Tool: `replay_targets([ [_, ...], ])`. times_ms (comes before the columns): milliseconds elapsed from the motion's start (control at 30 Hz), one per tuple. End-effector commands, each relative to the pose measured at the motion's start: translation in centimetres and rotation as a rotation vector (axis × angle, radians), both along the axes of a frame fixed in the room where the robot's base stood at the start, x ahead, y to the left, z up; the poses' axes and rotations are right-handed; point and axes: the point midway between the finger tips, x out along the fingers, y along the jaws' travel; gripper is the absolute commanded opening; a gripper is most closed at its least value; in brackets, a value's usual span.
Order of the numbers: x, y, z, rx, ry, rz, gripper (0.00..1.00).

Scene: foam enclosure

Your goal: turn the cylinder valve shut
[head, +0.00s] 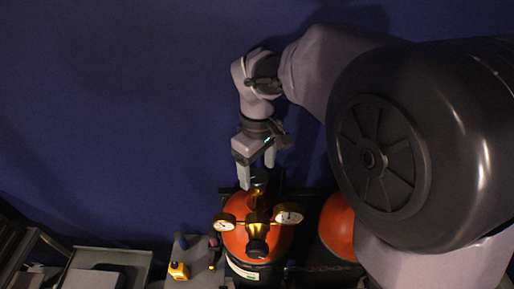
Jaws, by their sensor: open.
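A gas cylinder (236,241) with an orange-red top stands at the lower middle of the head view. A brass regulator (257,229) with two round gauges, a left gauge (224,222) and a right gauge (289,213), is fitted on it. The cylinder valve (259,181) shows as a dark, brassy part at the top behind the regulator; its details are too dim to make out. My gripper (256,178) points down with its two fingers apart, just over the valve. I cannot tell whether the fingers touch it. Nothing is visibly held.
A second orange cylinder (338,228) stands to the right, partly hidden by my arm. A yellow tool (178,270) lies at the lower left on a grey surface. A grey tray (143,262) is further left. The blue wall (100,120) behind is bare.

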Motion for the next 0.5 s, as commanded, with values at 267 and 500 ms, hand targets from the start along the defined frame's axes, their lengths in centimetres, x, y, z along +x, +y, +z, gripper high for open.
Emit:
replay_targets([
  [267,-0.02,0.02,-1.06,0.001,0.001,-0.002,0.7],
  [500,-0.01,0.01,-1.01,0.001,-0.001,-0.001,0.47],
])
